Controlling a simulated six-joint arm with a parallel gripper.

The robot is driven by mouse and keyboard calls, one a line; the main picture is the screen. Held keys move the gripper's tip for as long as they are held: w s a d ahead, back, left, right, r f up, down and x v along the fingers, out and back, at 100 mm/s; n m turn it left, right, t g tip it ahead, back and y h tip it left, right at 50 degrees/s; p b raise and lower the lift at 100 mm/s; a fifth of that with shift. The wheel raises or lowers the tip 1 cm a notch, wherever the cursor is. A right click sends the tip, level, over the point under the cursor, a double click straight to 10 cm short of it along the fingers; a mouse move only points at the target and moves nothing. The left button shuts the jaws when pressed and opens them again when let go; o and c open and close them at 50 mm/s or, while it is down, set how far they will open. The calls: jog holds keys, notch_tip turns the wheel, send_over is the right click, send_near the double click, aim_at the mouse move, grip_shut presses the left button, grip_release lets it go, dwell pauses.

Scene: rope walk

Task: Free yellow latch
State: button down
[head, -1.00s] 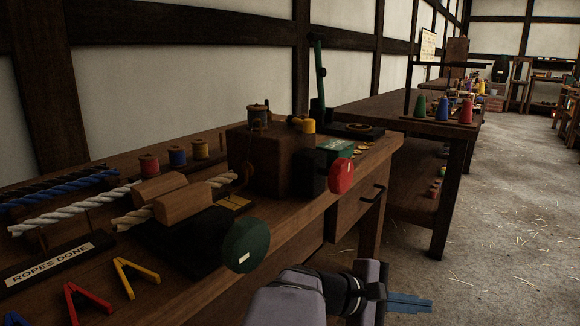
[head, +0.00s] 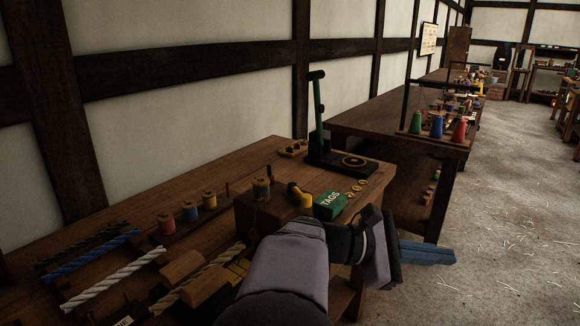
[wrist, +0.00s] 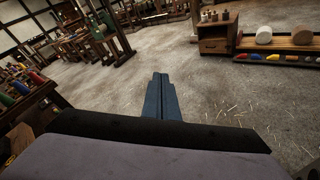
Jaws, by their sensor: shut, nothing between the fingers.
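A bent yellow piece (head: 300,195), perhaps the yellow latch, sits on top of the wooden block (head: 262,212) on the near bench, left of the green TAGS box (head: 330,205). I cannot tell how it is fastened. My gripper (head: 450,256) has blue fingers and points right, past the bench edge, over the floor. It is well to the right of the yellow piece. In the wrist view my gripper (wrist: 159,78) is shut and empty, with the fingers side by side. My arm hides the bench's front right part.
Spools (head: 190,211) and rope lengths (head: 113,278) lie on the bench's left. A black stand with a green lever (head: 318,108) rises behind the TAGS box. A second bench (head: 400,113) with coloured cones stands beyond. The floor (head: 500,230) on the right is open.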

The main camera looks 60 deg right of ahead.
jog(key=w+a+r+n+t+p, duration=0.2)
jog(key=w+r+n+t+p, duration=0.15)
jog(key=w+p, duration=0.45)
jog(key=w+a+r+n+t+p, duration=0.1)
jog(key=w+r+n+t+p, duration=0.2)
jog(key=w+p, duration=0.6)
jog(key=w+a+r+n+t+p, duration=0.1)
jog(key=w+a+r+n+p, duration=0.1)
jog(key=w+a+p, duration=0.3)
jog(key=w+a+r+n+t+p, duration=0.1)
jog(key=w+a+r+n+p, duration=0.2)
jog(key=w+a+p, duration=0.3)
jog(key=shift+w+a+r+t+y, duration=0.4)
jog(key=shift+w+a, duration=0.55)
jog(key=shift+w, duration=1.55)
jog(key=shift+d, duration=0.1)
jog(key=p, duration=0.2)
send_near(302, 203)
notch_tip(302, 203, down, 4)
jog(key=shift+s+d+r+p, duration=0.1)
jog(key=shift+s+d+p, duration=0.2)
jog(key=shift+d, duration=0.3)
jog(key=shift+s+d+r+p, duration=0.1)
jog(key=shift+s+d+p, duration=0.2)
jog(key=shift+d, duration=0.3)
jog(key=shift+s+d+f, duration=0.1)
jog(key=shift+d+f, duration=0.05)
jog(key=shift+d, duration=0.45)
